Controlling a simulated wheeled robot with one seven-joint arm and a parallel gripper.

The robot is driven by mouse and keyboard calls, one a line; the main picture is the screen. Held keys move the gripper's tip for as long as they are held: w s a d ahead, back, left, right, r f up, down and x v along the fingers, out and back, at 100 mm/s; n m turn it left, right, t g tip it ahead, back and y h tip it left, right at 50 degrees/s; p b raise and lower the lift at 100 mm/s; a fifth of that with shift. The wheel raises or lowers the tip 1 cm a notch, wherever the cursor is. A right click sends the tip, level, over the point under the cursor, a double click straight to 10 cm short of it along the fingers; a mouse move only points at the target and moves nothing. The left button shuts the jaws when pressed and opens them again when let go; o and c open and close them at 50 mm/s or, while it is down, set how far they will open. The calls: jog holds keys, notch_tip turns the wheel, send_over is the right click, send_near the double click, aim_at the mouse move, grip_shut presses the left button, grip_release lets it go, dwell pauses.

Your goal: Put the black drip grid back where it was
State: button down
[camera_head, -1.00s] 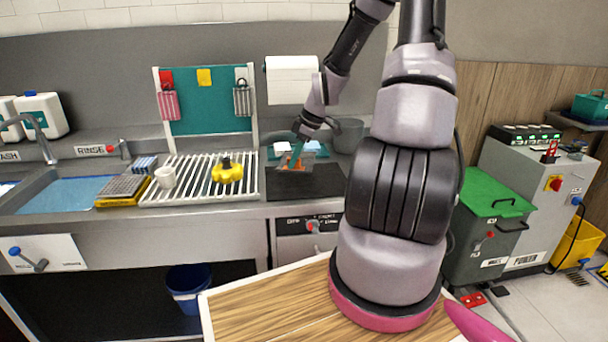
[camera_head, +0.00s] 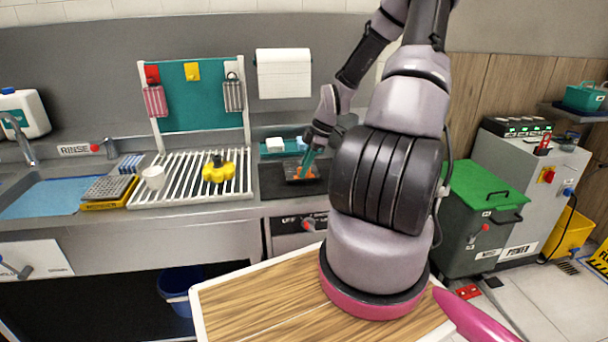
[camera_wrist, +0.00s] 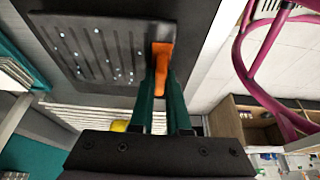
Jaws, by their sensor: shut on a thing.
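The black drip grid (camera_wrist: 85,45) is a dark slotted plate with pale droplets on it and an orange tab (camera_wrist: 160,58) at one edge. My gripper (camera_wrist: 160,92) has green fingers shut on that orange tab in the wrist view. In the head view my gripper (camera_head: 307,162) points down over the counter's dark mat (camera_head: 268,180), with the drip grid (camera_head: 291,177) and its orange part below the fingertips. I cannot tell whether the grid touches the mat. Its underside is hidden.
A white slatted drying rack (camera_head: 190,188) holds a yellow knobbed part (camera_head: 219,171) and a white cup (camera_head: 153,177). A grey ridged block (camera_head: 107,187) lies on a yellow tray further left. A green-lidded bin (camera_head: 483,192) stands right.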

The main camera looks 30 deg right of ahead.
jog(key=shift+f, duration=1.05)
jog(key=c, duration=0.9)
grip_release()
jog(key=shift+f, duration=0.1)
